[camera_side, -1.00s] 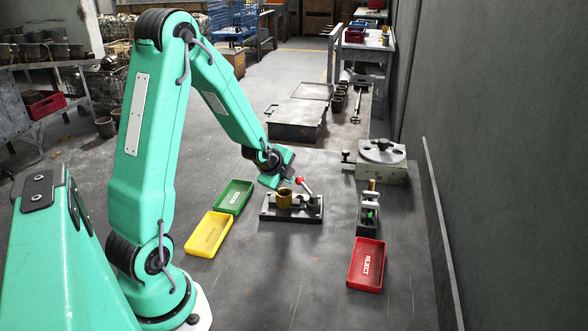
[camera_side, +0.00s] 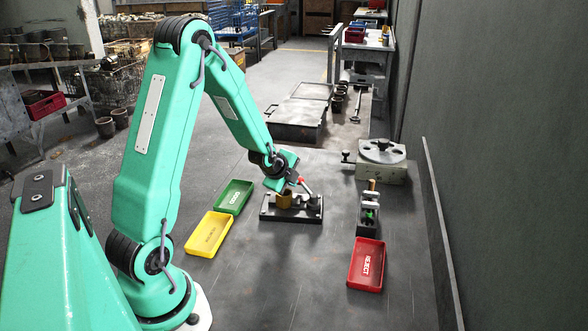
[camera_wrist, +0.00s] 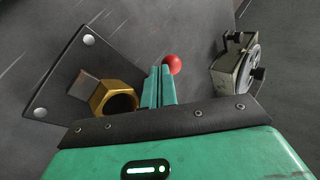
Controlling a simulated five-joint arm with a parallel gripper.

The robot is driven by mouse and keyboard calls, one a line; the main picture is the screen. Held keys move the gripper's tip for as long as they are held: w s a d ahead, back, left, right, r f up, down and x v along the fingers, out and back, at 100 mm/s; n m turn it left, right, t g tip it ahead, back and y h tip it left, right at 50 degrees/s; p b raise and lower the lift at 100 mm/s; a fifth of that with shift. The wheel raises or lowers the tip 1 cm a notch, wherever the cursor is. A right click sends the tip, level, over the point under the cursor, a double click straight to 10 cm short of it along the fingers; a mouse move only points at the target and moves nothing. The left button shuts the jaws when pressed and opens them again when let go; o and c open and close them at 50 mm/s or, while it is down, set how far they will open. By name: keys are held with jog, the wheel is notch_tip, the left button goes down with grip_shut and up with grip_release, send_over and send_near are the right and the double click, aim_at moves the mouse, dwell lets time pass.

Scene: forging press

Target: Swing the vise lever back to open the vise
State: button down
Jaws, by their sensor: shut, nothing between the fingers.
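The vise (camera_side: 292,215) is a dark plate on the bench, and it also shows at left in the wrist view (camera_wrist: 58,92). A brass hex part (camera_side: 284,201) stands on it, seen hollow from above in the wrist view (camera_wrist: 105,93). The lever's red ball knob (camera_side: 300,180) is above the plate's right half, tilted up and left. In the wrist view the knob (camera_wrist: 172,64) shows just beyond my fingertips. My gripper (camera_wrist: 160,70) is shut and empty, close beside the knob. Whether it touches the lever cannot be told; the lever's shaft is hidden in the wrist view.
A green tray (camera_side: 235,196) and a yellow tray (camera_side: 208,233) lie left of the vise. A red reject tray (camera_side: 366,264) lies front right. A small dark fixture (camera_side: 368,217) and a round-topped device (camera_side: 382,160) stand right. The floor in front of the vise is clear.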

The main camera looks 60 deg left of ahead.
jog(key=shift+w, duration=0.15)
jog(key=shift+w+a, duration=0.15)
jog(key=shift+w, duration=0.4)
jog(key=shift+w+a, duration=0.15)
jog(key=shift+w, duration=0.35)
jog(key=shift+w+d, duration=0.15)
jog(key=shift+w, duration=1.1)
jog(key=shift+w+d+h, duration=0.15)
jog(key=shift+w+d, duration=0.25)
jog(key=shift+w, duration=0.3)
jog(key=shift+w+d+h, duration=0.15)
jog(key=shift+w+d, duration=0.2)
jog(key=shift+w, duration=0.35)
jog(key=shift+w+d+m, duration=0.5)
jog(key=shift+w+m, duration=0.05)
jog(key=shift+m, duration=0.15)
jog(key=shift+w+d, duration=0.2)
jog(key=shift+d, duration=0.1)
jog(key=shift+d+t, duration=0.15)
jog(key=shift+t, duration=0.15)
jog(key=shift+r, duration=0.1)
jog(key=shift+s+a+r, duration=0.75)
jog(key=shift+a+r, duration=0.15)
jog(key=shift+r, duration=0.35)
jog(key=shift+s+a+r, duration=0.7)
jog(key=shift+a+r, duration=0.15)
jog(key=shift+r, duration=0.35)
jog(key=shift+s+a+r, duration=0.75)
jog(key=shift+a+r, duration=0.15)
jog(key=shift+r, duration=0.35)
